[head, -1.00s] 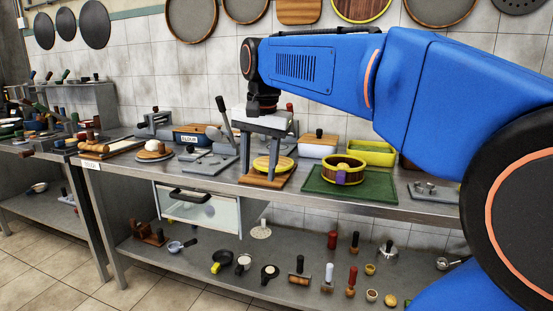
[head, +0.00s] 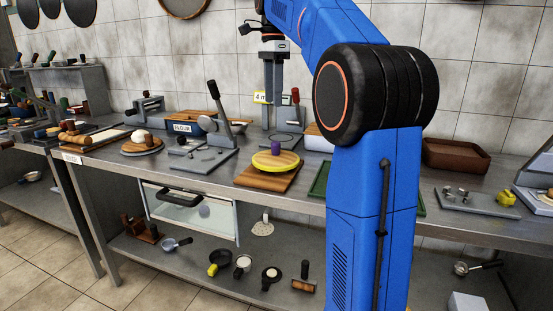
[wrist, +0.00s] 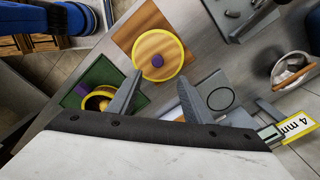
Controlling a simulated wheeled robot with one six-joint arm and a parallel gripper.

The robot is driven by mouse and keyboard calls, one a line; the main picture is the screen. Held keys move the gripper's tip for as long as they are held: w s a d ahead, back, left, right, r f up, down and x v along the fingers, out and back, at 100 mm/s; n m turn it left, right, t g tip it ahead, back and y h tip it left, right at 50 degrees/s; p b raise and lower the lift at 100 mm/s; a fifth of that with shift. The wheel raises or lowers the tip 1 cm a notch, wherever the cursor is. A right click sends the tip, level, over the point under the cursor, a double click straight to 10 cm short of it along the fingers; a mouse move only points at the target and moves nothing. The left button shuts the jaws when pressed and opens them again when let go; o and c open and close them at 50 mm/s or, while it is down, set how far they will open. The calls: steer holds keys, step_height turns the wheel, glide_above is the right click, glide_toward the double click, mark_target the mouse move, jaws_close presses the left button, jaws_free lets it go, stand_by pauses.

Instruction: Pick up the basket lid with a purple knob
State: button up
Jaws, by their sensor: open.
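The basket lid (head: 268,164) is a round wooden disc with a yellow rim and a purple knob (head: 276,146). It lies flat on a wooden board on the steel counter. In the wrist view the lid (wrist: 170,44) lies ahead of the fingertips, its purple knob (wrist: 157,61) facing up. My gripper (head: 271,125) is above the counter, over and beyond the lid in the head view. Its two fingers (wrist: 160,79) are spread and empty, with the knob apart from them.
A basket (wrist: 99,102) stands on a green mat (wrist: 104,72); my arm hides the basket in the head view. A lever press (head: 213,118) stands left of the lid. A "4 mm" sign (head: 260,97) is behind. A brown tray (head: 456,155) is at right.

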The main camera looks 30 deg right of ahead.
mark_target(275, 142)
step_height(275, 142, down, 11)
steer(key=shift+s+r, duration=0.1)
steer(key=shift+r, duration=0.05)
steer(key=shift+s+d+f, duration=0.1)
steer(key=shift+s+f, duration=0.05)
steer(key=shift+f, duration=1.15)
steer(key=shift+s+f, duration=0.1)
steer(key=shift+f, duration=1.15)
steer(key=shift+c, duration=0.3)
jaws_close()
steer(key=shift+r, duration=0.1)
step_height(275, 142, up, 10)
steer(key=shift+f, duration=0.1)
